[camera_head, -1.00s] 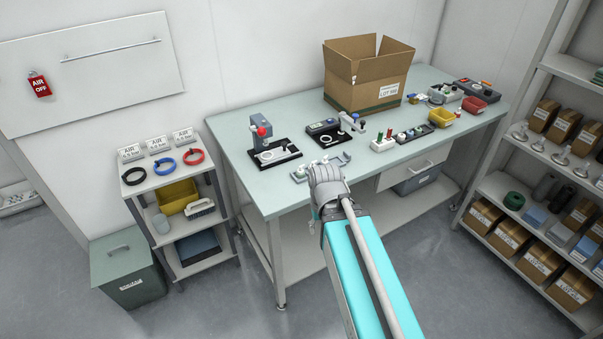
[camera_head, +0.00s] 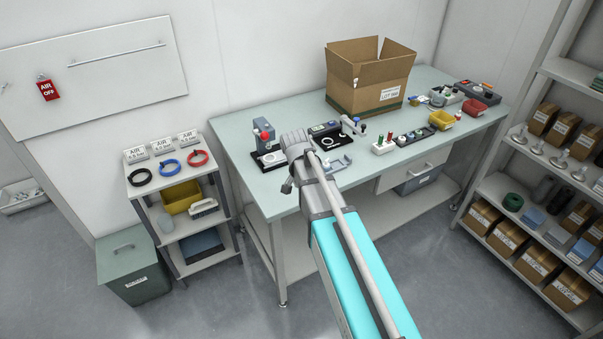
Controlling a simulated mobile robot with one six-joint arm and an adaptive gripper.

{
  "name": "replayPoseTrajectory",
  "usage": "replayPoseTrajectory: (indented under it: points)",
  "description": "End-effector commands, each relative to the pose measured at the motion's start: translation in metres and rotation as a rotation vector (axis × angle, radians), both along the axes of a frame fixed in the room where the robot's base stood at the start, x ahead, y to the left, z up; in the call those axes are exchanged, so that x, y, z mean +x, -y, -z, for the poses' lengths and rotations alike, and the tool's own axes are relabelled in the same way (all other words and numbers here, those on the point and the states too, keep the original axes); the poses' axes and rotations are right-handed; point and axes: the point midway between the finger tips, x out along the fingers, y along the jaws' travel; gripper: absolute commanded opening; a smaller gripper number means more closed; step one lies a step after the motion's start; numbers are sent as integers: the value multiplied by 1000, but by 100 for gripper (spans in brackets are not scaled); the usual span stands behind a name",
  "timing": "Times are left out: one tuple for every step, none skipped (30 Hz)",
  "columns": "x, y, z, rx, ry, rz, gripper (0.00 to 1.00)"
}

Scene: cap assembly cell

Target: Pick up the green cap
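A small dark tray (camera_head: 427,137) on the workbench holds several small round caps in mixed colours. One at its left end looks green (camera_head: 402,139), but it is too small to be sure. Just left of the tray, a white block (camera_head: 378,150) holds a green-topped piece (camera_head: 380,140) and a red-topped piece. My gripper (camera_head: 294,148) is over the left part of the bench, well left of the tray and the block. My wrist hides its fingertips and whatever lies under it.
A black-based fixture (camera_head: 262,146) stands just left of my gripper, and another device (camera_head: 325,130) behind it to the right. An open cardboard box (camera_head: 355,90) stands at the back. Yellow (camera_head: 441,120) and red bins (camera_head: 474,107) sit further right.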

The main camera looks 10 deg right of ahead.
Motion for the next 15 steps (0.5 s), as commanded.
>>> replayPoseTrajectory:
  points:
    - [24, -5, -10, -17, 20, 60, 88]
    - [32, -7, -13, -26, 33, 100, 88]
    - [44, -10, -17, -38, 53, 152, 88]
    - [53, -12, -20, -48, 67, 190, 88]
    - [61, -15, -23, -56, 81, 228, 88]
    - [72, -18, -26, -67, 101, 277, 88]
    - [80, -20, -29, -74, 116, 313, 88]
    - [87, -22, -31, -81, 130, 346, 88]
    - [96, -25, -35, -90, 149, 388, 88]
    - [102, -27, -37, -94, 162, 416, 88]
    - [107, -29, -39, -100, 175, 443, 88]
    - [114, -31, -41, -105, 190, 475, 88]
    - [118, -32, -42, -108, 200, 496, 88]
    - [121, -34, -44, -111, 209, 515, 88]
    - [125, -35, -45, -115, 220, 537, 88]
